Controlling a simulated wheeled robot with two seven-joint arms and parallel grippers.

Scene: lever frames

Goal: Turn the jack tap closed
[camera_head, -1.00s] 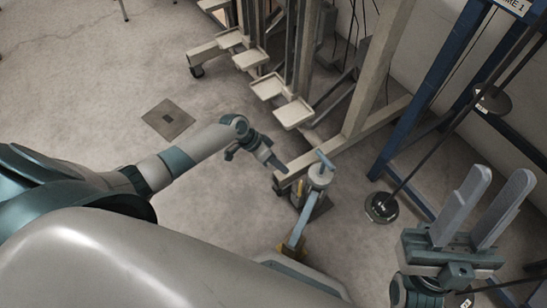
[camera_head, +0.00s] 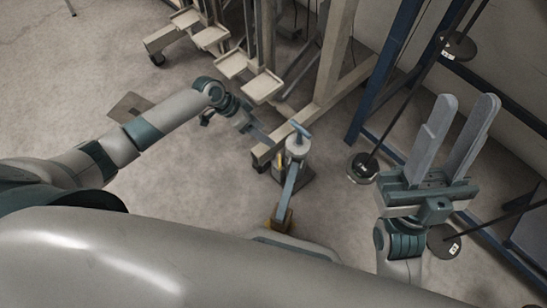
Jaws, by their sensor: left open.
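The jack tap (camera_head: 301,130) is a blue-grey T-shaped handle on top of the jack's pale round head (camera_head: 297,149). A blue-grey bar (camera_head: 290,183) runs from the head down towards a yellow-brown part near the floor. My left gripper (camera_head: 266,137) is open just left of the tap, its fingers pointing towards the jack head with a small gap. Its fingers are small in view and partly overlap each other. My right gripper (camera_head: 460,125) is raised at the right, its two long grey fingers apart and empty, away from the jack.
A pale wooden frame (camera_head: 328,95) stands right behind the jack. A rack with cream trays (camera_head: 262,86) is behind my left gripper. A blue rack with barbell weights (camera_head: 362,168) is at the right. The floor at left is open around a square plate (camera_head: 128,107).

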